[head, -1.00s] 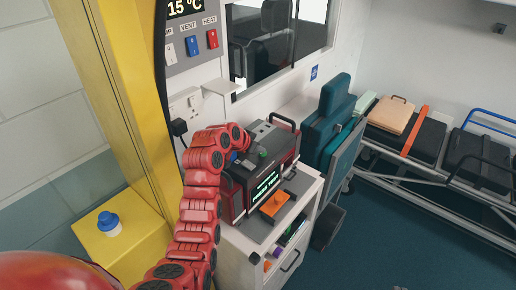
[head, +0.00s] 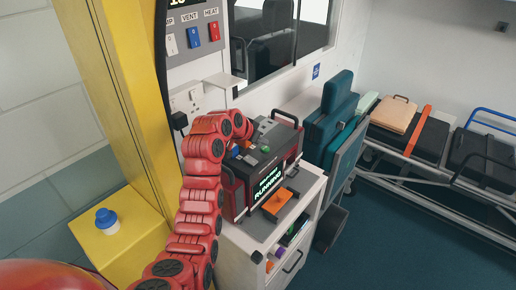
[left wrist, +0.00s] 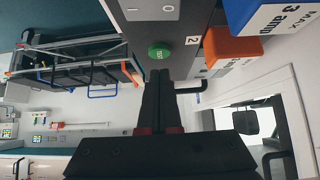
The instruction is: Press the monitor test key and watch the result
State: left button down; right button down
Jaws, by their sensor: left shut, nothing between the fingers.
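The monitor (head: 232,190) is a dark red-and-black box standing on a white cabinet. Its screen (head: 268,185) is lit with green-white text, and the lower line reads RUNNING. The round green test key (head: 265,149) is on its top; it also shows in the left wrist view (left wrist: 160,52), uncovered. My left gripper (head: 248,143) is over the monitor's top, partly hidden by my red arm. In the left wrist view its fingers (left wrist: 158,76) are shut and empty, with tips just short of the key. I cannot tell whether they touch it. My right gripper is not in view.
A blue block marked 3 amp (left wrist: 268,20) and an orange piece (left wrist: 230,46) sit beside the key. An orange item (head: 277,202) lies before the screen. A switch panel (head: 190,40) and small shelf (head: 224,82) are behind. A teal seat (head: 330,115) stands right.

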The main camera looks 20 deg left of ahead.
pick_arm(q)
jog(key=p+v, duration=0.1)
jog(key=v, duration=1)
jog(key=shift+r+p, duration=0.25)
jog(key=shift+p, duration=0.05)
jog(key=shift+w, duration=0.2)
jog(key=shift+s, duration=0.1)
